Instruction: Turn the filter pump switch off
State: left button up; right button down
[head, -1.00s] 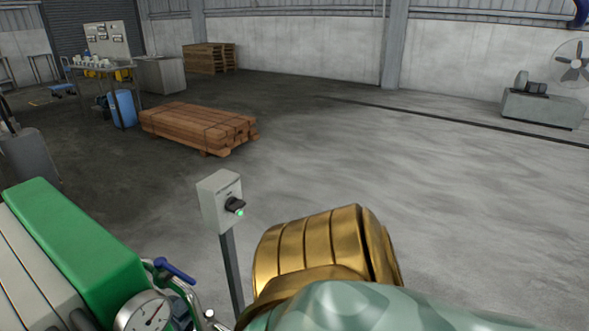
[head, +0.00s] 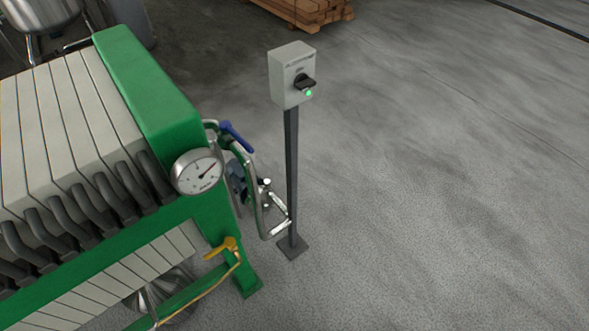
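The filter pump switch is a grey box (head: 290,72) on a dark post (head: 291,180), near the top middle of the head view. A black rotary knob (head: 304,82) sits on its front face, and a green light (head: 309,93) glows just below the knob. The knob's handle looks roughly horizontal. Neither of my grippers is in view.
A green filter press (head: 165,85) with pale plates fills the left side. Its pressure gauge (head: 198,172), blue-handled valve (head: 237,136) and pipes stand close left of the post. Stacked timber (head: 305,12) lies behind. The floor (head: 440,200) to the right is clear.

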aim_at(302, 82)
jog(key=l+z, duration=0.4)
jog(key=l, duration=1.4)
